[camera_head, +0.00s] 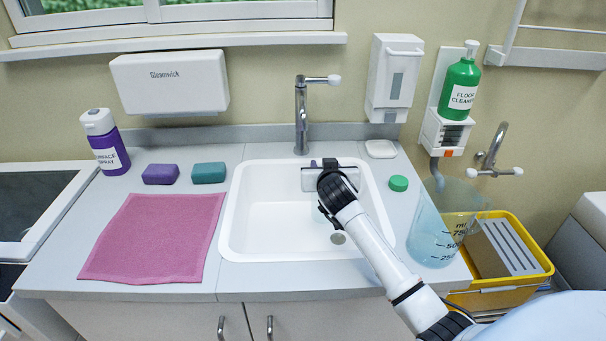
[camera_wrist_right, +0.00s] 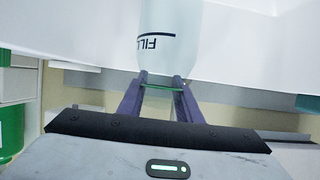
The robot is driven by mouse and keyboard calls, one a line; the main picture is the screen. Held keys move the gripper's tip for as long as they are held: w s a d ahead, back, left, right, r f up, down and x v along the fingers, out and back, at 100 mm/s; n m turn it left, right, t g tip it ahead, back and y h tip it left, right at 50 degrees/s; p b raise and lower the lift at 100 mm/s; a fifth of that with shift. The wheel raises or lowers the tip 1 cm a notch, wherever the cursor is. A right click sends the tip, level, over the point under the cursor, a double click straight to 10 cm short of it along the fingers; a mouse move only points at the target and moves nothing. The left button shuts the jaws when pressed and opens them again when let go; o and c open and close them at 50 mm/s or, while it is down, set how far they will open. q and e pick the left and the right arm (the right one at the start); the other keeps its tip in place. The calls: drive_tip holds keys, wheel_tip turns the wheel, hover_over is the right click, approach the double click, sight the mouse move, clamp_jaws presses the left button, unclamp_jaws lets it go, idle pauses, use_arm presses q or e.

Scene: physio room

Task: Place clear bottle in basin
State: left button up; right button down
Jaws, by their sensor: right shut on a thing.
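The white basin (camera_head: 270,222) is set in the grey counter below the tap, with a drain in its floor. My right gripper (camera_head: 322,166) is over the back part of the basin. In the right wrist view its purple fingers (camera_wrist_right: 162,88) are shut on the clear bottle (camera_wrist_right: 172,45), which bears dark lettering starting "FILL". White basin surface (camera_wrist_right: 70,35) shows around the bottle there. I cannot tell whether the bottle touches the basin floor. My left gripper is not in view.
The tap (camera_head: 301,115) stands just behind my right gripper. A pink cloth (camera_head: 155,238), purple sponge (camera_head: 160,174), teal sponge (camera_head: 208,172) and purple spray bottle (camera_head: 105,145) lie left. A green cap (camera_head: 398,183), clear measuring jug (camera_head: 428,235) and yellow bin (camera_head: 535,262) are right.

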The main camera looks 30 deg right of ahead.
drive_tip(key=w+a, duration=0.2)
drive_tip(key=a, duration=0.1)
drive_tip(key=w+a+f, duration=0.1)
drive_tip(key=a, duration=0.1)
drive_tip(key=shift+b, duration=0.35)
drive_tip(key=shift+d+f, duration=0.1)
drive_tip(key=c, duration=1.3)
unclamp_jaws()
drive_tip(key=shift+f, duration=0.15)
